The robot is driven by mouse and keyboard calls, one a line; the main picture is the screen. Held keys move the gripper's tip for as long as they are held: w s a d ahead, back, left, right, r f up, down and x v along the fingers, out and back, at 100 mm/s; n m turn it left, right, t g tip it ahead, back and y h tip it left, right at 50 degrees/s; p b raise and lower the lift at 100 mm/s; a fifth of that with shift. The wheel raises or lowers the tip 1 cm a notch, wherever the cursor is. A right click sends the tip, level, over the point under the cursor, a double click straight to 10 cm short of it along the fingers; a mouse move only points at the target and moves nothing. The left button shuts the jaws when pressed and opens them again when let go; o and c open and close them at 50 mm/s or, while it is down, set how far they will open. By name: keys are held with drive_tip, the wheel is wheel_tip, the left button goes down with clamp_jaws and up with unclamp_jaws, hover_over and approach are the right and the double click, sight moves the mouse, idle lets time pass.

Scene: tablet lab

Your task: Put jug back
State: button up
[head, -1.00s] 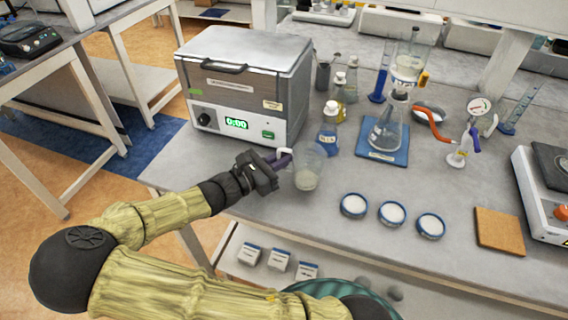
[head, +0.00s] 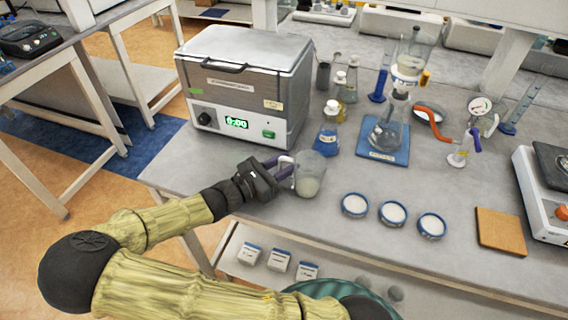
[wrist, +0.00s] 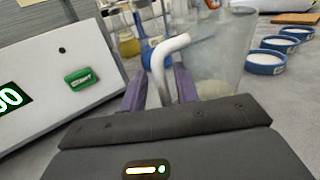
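The clear jug (head: 310,178) stands upright on the bench, right of the heating box, with pale contents in its bottom. Its white handle (wrist: 158,65) points toward my gripper. My gripper (head: 280,163) is at the handle's side, low over the bench. In the wrist view its two purple fingers (wrist: 160,88) stand apart on either side of the handle, with gaps beside it, so it looks open around the handle. The jug's body (wrist: 223,50) is just beyond the right finger. Finger contact with the handle is hard to make out.
The heating box (head: 245,85) with a green display stands close behind my gripper. A blue-liquid bottle (head: 328,135) is behind the jug. Several blue-rimmed dishes (head: 354,205) lie to its right. A flask (head: 388,130) stands on a blue mat (head: 372,150).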

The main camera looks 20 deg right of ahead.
drive_tip(key=shift+a+r, duration=0.1)
drive_tip(key=shift+r, duration=0.1)
drive_tip(key=v, duration=1.2)
